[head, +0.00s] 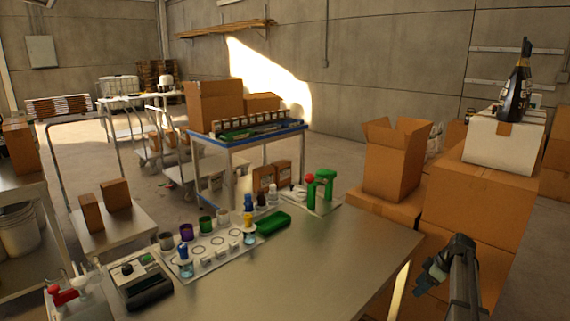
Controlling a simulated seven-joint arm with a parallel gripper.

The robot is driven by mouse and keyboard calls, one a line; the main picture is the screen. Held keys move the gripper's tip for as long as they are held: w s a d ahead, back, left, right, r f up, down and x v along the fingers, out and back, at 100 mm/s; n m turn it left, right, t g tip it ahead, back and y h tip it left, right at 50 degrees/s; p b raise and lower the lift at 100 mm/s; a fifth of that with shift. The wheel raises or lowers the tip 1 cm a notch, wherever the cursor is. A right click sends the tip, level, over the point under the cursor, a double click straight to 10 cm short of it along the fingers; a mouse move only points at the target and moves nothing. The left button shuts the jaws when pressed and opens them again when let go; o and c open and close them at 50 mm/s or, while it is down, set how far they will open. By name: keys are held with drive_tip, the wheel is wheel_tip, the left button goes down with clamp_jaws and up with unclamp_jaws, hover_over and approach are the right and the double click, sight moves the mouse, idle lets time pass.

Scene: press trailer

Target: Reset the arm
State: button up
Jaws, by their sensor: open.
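My gripper (428,277) is at the lower right of the head view, at the end of my dark grey arm. It is beside the right edge of the steel table (340,245), apart from it. Its jaws are small and seen at an angle; they are open, and I see nothing between them.
Cardboard boxes (480,210) are stacked right, a dark bottle (515,90) on top. The table's front right is clear.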

drive_tip(key=s+a+f+m+g, duration=0.1)
drive_tip(key=s+a+f+m, duration=0.1)
drive_tip(key=s+a+f, duration=0.6)
drive_tip(key=s+a+f+m+g, duration=0.25)
drive_tip(key=s+a+f, duration=0.2)
drive_tip(key=f, duration=0.55)
drive_tip(key=s+a+f+m+g, duration=0.1)
drive_tip(key=s+a+f+m, duration=0.1)
drive_tip(key=s+a+f, duration=0.55)
drive_tip(key=s+a+f+m+g+h, duration=0.1)
drive_tip(key=s+a+f, duration=0.2)
drive_tip(key=s, duration=0.7)
drive_tip(key=s+a+f+m+g+h, duration=0.1)
drive_tip(key=s+f, duration=0.4)
drive_tip(key=s, duration=0.5)
drive_tip(key=s+a+f+m+g+h, duration=0.2)
drive_tip(key=s+a+f+m, duration=0.1)
drive_tip(key=s, duration=0.8)
drive_tip(key=a+f, duration=0.1)
drive_tip(key=a, duration=0.1)
drive_tip(key=shift+a+f+h, duration=0.2)
drive_tip(key=shift+a+h, duration=0.1)
drive_tip(key=shift+h, duration=0.1)
